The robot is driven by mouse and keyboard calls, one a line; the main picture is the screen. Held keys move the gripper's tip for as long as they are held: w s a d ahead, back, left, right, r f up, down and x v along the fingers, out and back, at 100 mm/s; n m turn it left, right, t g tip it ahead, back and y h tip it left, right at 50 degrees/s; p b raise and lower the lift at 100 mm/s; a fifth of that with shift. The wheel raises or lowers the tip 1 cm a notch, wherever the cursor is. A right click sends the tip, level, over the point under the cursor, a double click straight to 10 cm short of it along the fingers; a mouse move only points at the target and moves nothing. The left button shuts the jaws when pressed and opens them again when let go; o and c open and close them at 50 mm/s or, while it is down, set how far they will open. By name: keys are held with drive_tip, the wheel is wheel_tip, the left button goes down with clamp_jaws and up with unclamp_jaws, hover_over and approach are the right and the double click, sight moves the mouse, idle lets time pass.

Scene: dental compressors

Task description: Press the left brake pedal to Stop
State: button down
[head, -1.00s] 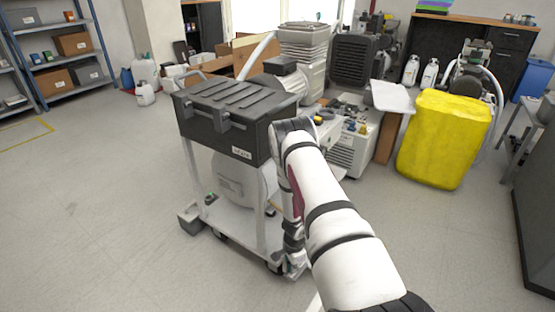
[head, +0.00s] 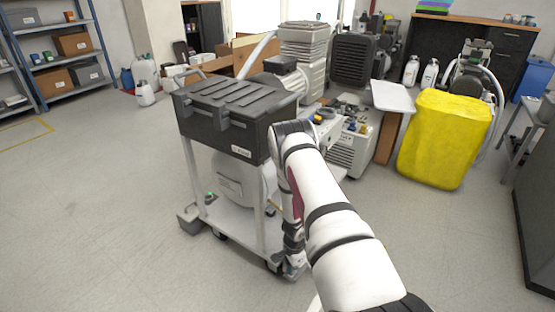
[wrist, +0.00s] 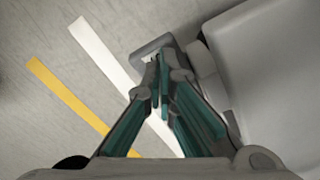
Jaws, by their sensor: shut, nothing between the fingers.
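The wheeled cart (head: 232,216) has white posts, a low white shelf and caster wheels. My gripper (head: 293,268) is low beside the cart's near right corner, by a caster, mostly hidden by my own arm. In the wrist view my gripper (wrist: 160,85) has its green-lined fingers closed together, with nothing held. A flat grey piece (wrist: 150,47), possibly the brake pedal, lies right at the fingertips; I cannot tell whether they touch it. A large grey body (wrist: 275,75) fills the right of the wrist view. No pedal can be made out in the head view.
A black lidded case (head: 235,112) tops the cart, with a pale tank (head: 235,178) below it. Compressors (head: 352,150) and a yellow container (head: 443,140) stand behind and to the right. White (wrist: 95,45) and yellow (wrist: 65,95) floor stripes show. The floor at left is clear.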

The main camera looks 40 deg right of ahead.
drive_tip(key=shift+f+b, duration=0.6)
drive_tip(key=shift+f, duration=0.3)
idle(0.5)
drive_tip(key=shift+r+p, duration=2.15)
drive_tip(key=shift+r, duration=1.35)
